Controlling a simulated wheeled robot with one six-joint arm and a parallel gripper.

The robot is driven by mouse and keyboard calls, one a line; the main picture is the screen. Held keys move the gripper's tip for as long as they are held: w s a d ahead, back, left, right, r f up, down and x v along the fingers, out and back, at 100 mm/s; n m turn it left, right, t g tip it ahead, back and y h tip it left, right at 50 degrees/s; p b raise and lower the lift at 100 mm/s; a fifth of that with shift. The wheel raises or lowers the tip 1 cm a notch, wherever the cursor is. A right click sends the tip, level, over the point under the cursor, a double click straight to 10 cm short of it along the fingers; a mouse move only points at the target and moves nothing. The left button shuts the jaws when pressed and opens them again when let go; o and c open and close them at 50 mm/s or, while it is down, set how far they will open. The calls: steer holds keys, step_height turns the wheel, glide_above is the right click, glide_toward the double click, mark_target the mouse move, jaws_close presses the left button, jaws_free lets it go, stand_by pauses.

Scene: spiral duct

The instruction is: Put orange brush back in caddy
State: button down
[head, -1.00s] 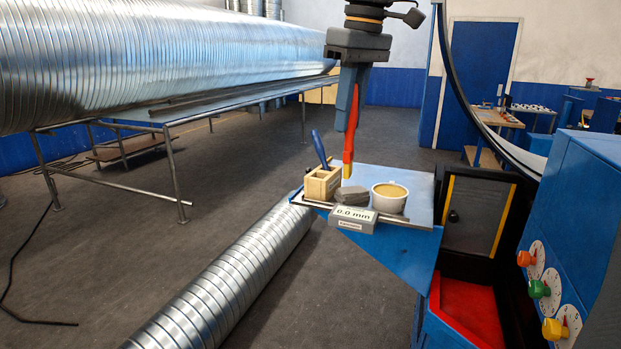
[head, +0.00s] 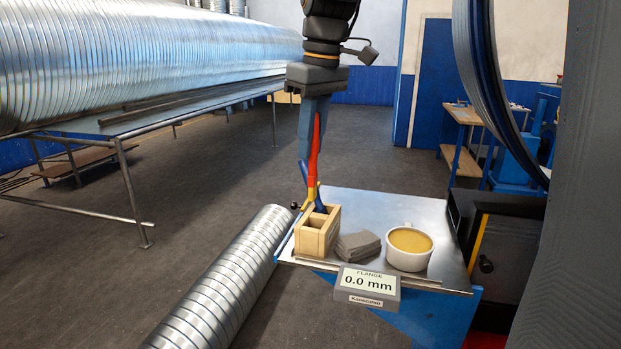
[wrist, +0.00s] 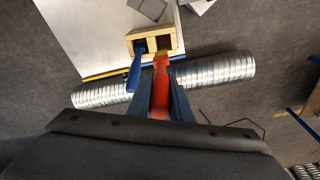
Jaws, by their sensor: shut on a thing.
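My gripper (head: 313,150) is shut on the orange brush (head: 316,135), which looks red-orange with a yellow tip, and holds it upright, tip down. The caddy (head: 316,246) is a wooden box with two compartments at the left of the small table. The blue brush stands tilted in the caddy's left compartment in the wrist view (wrist: 133,76). In that view the orange brush (wrist: 160,88) has its tip overlapping the near edge of the caddy (wrist: 139,34), by the right compartment, which looks empty. I cannot tell whether the tip touches the caddy.
A grey stack of pads (head: 358,246) and a white cup of yellow-brown stuff (head: 408,260) stand right of the caddy on the metal table (head: 395,207). A display reading 0.0 mm (head: 368,290) is at the front edge. A spiral duct (head: 225,280) lies left of the table.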

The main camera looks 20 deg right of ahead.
mark_target(318, 114)
steer(key=shift+f+p, duration=0.7)
steer(key=shift+f, duration=2.65)
steer(key=c, duration=1.6)
jaws_free()
steer(key=shift+r, duration=0.1)
steer(key=r+b, duration=0.1)
steer(key=r, duration=0.3)
steer(key=s+r+b, duration=0.1)
steer(key=r, duration=0.3)
steer(key=d+r, duration=0.1)
steer(key=r, duration=0.3)
steer(key=shift+s+r+b, duration=0.25)
steer(key=shift+b, duration=0.15)
steer(key=shift+r, duration=0.2)
